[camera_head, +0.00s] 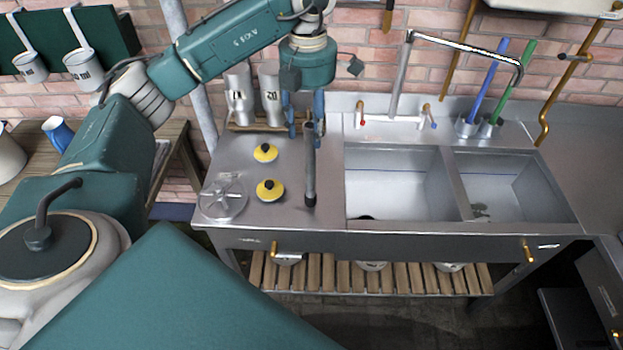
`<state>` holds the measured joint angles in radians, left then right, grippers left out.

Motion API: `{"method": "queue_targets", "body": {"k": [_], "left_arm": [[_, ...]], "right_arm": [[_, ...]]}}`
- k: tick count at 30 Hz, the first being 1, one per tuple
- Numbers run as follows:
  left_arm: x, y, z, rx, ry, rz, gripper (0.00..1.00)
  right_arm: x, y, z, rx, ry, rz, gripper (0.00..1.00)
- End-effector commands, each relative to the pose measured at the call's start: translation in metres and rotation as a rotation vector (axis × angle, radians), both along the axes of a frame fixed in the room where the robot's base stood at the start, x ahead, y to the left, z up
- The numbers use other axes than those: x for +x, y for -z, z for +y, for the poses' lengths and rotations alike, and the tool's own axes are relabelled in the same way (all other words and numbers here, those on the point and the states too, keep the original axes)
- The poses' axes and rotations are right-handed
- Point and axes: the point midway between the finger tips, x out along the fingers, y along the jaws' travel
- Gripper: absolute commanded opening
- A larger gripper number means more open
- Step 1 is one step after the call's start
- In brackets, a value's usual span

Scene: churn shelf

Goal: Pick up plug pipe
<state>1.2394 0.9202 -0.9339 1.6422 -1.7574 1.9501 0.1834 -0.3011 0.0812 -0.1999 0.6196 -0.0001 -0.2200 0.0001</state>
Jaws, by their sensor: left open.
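The plug pipe, a dark grey tube with a black lower end (310,172), is on the steel counter just left of the sink. It appears to stand upright, but I cannot be sure from this one view. My left gripper (306,128) points down at the pipe's upper end, with its two blue fingers spread apart. The pipe's top shows between the fingertips, and I cannot tell whether they touch it. My right gripper is not in view.
Two yellow knobbed stoppers (269,190) and a clear disc (222,199) lie left of the pipe. Metal cups (240,97) stand behind. The double sink (400,175) and tall faucet (400,75) are to the right.

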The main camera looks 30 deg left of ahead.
Motion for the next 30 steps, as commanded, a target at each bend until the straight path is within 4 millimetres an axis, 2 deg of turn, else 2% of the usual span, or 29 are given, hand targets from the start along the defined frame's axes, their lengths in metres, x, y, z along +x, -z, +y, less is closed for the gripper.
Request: {"method": "queue_targets", "body": {"k": [7,11,15,23,26,30], "left_arm": [[0.002,0.017,-0.001,-0.001,0.0,0.003,0.42],[0.006,0.036,-0.001,-0.002,0.002,0.003,0.42],[0.006,0.055,-0.001,-0.001,0.002,0.002,0.42],[0.007,0.06,-0.001,-0.002,0.002,-0.002,0.42],[0.007,0.06,-0.001,-0.002,0.002,-0.002,0.26],[0.007,0.06,-0.001,-0.003,0.002,-0.002,0.0]], "right_arm": [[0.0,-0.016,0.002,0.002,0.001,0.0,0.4],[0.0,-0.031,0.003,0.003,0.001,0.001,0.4],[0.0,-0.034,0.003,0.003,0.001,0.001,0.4],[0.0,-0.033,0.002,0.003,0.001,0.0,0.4],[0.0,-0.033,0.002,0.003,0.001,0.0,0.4],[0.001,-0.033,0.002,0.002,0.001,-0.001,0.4]]}}
